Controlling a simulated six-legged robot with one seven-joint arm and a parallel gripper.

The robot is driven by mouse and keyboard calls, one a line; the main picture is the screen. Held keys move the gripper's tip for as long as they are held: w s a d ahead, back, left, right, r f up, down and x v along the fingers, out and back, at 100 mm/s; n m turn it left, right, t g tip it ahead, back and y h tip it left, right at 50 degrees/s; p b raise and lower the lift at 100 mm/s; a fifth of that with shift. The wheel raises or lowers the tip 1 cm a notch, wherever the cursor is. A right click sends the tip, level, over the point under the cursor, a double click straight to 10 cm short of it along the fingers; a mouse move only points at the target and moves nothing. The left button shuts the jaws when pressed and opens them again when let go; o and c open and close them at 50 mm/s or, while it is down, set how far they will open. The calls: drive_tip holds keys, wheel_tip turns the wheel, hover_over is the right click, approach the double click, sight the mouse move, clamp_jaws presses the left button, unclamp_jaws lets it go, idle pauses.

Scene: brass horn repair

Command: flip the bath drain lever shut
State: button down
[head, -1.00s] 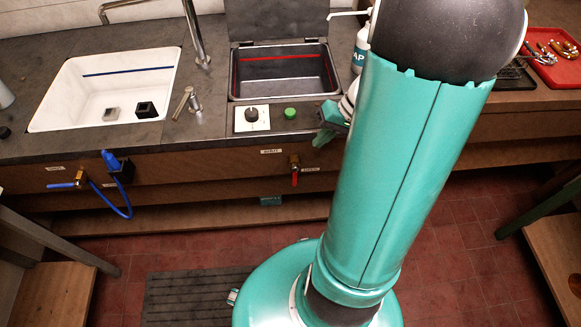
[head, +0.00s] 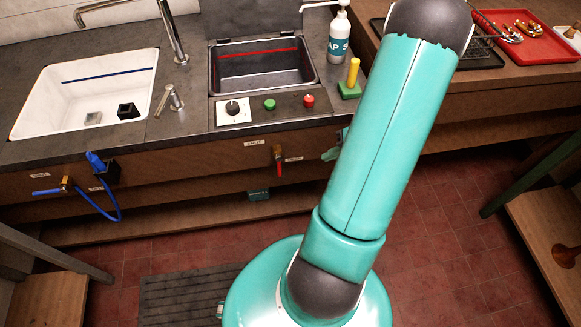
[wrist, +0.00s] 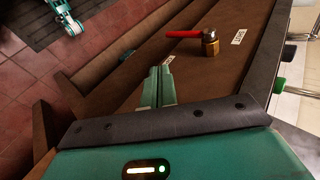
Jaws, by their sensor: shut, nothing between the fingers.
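The bath drain lever is a red handle (head: 280,172) on a brass valve on the wooden front panel below the metal bath (head: 262,72). It points down in the head view. In the wrist view the red handle (wrist: 184,34) sticks out leftward from its brass body (wrist: 210,42), beyond my fingers. My gripper (wrist: 158,85) is shut and empty, its two green fingers together and apart from the lever. In the head view only a small part of my gripper (head: 332,153) shows, right of the lever at about its height; my arm hides the rest.
A white sink (head: 85,92) and a blue-handled valve with a blue hose (head: 108,208) are to the left. A dial (head: 233,107), green button (head: 269,104) and red button (head: 308,100) line the bench edge. A yellow-handled tool (head: 352,75) stands right of them. Open tiled floor lies below.

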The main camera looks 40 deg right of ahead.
sight(279, 167)
drive_tip(key=w+a+r+x, duration=0.1)
drive_tip(key=r+x, duration=0.1)
drive_tip(key=x, duration=1.1)
drive_tip(key=shift+a, duration=0.3)
drive_tip(key=shift+w, duration=0.15)
